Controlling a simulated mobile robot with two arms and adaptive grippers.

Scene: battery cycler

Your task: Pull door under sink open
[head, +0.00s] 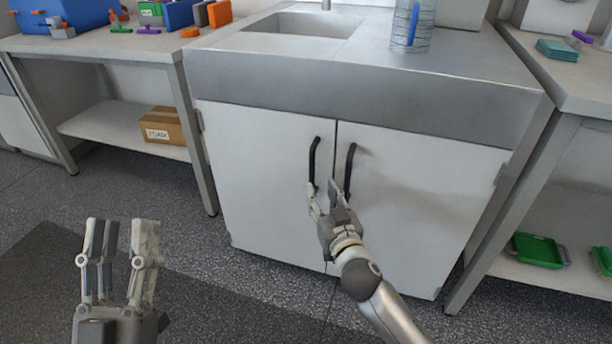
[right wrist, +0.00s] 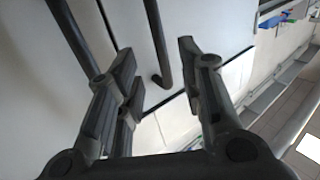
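The white sink cabinet has a left door (head: 260,180) and a right door (head: 430,200), both shut. A dark curved handle (head: 314,160) is on the left door, and another handle (head: 350,165) is on the right door. My right gripper (head: 324,188) is open at the lower ends of the handles. Contact cannot be told. My left gripper (head: 122,225) is open and empty, away from the cabinet.
A cardboard box (head: 162,126) sits on the left bench's shelf. The floor (head: 270,290) before the doors is clear.

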